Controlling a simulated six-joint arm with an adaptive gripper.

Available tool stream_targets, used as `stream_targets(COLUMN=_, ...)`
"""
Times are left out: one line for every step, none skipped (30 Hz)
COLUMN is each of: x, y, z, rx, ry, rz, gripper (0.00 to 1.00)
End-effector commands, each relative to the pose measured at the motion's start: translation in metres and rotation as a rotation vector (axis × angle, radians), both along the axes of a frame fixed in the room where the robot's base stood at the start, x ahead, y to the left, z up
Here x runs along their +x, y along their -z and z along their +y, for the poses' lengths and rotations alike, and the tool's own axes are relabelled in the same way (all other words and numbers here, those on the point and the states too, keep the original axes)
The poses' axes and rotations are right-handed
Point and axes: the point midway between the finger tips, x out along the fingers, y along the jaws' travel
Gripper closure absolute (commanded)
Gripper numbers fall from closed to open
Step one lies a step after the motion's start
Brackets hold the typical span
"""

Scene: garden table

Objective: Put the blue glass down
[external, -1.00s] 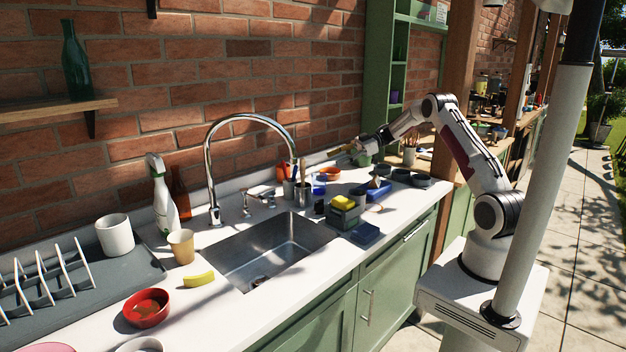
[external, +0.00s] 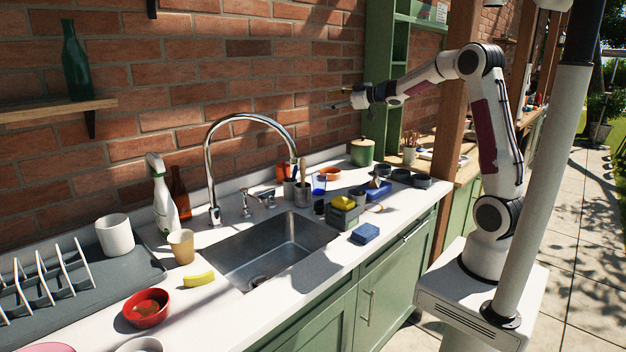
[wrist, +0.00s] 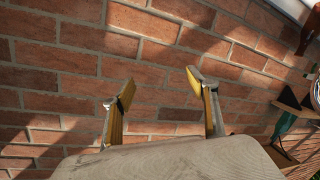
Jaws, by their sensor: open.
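The blue glass (external: 319,184) stands upright on the white counter (external: 385,240), behind the sink's right end and just right of the grey utensil holder (external: 303,193). My gripper (external: 342,98) is high above the counter in front of the brick wall, well clear of the glass. In the wrist view my gripper (wrist: 160,84) has its two yellow-padded fingers apart, with only brick wall between them. The glass does not show in the wrist view.
The curved tap (external: 250,120) rises over the sink (external: 268,250). The air around my gripper is free.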

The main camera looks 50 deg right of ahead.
Motion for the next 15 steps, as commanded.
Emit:
stream_targets(x=-0.008, y=-0.009, z=0.000, rx=0.000, ry=0.035, rz=-0.002, gripper=0.42)
stream_targets(x=-0.012, y=-0.013, z=0.000, rx=0.000, ry=0.057, rz=0.000, gripper=0.42)
stream_targets(x=-0.018, y=-0.017, z=-0.002, rx=0.004, ry=0.087, rz=0.003, gripper=0.42)
stream_targets(x=-0.023, y=-0.020, z=-0.003, rx=0.004, ry=0.109, rz=0.006, gripper=0.42)
stream_targets(x=-0.028, y=-0.022, z=-0.004, rx=0.006, ry=0.131, rz=0.011, gripper=0.42)
stream_targets(x=-0.035, y=-0.026, z=-0.005, rx=0.009, ry=0.158, rz=0.017, gripper=0.42)
stream_targets(x=-0.041, y=-0.027, z=-0.006, rx=0.013, ry=0.179, rz=0.023, gripper=0.42)
stream_targets(x=-0.046, y=-0.029, z=-0.007, rx=0.015, ry=0.200, rz=0.029, gripper=0.42)
stream_targets(x=-0.055, y=-0.030, z=-0.008, rx=0.020, ry=0.226, rz=0.038, gripper=0.42)
stream_targets(x=-0.061, y=-0.031, z=-0.009, rx=0.023, ry=0.247, rz=0.046, gripper=0.42)
stream_targets(x=-0.068, y=-0.032, z=-0.009, rx=0.027, ry=0.265, rz=0.055, gripper=0.42)
stream_targets(x=-0.077, y=-0.032, z=-0.010, rx=0.033, ry=0.290, rz=0.067, gripper=0.42)
stream_targets(x=-0.084, y=-0.032, z=-0.010, rx=0.037, ry=0.308, rz=0.077, gripper=0.42)
stream_targets(x=-0.091, y=-0.031, z=-0.011, rx=0.041, ry=0.325, rz=0.087, gripper=0.42)
stream_targets(x=-0.101, y=-0.030, z=-0.011, rx=0.049, ry=0.348, rz=0.102, gripper=0.42)
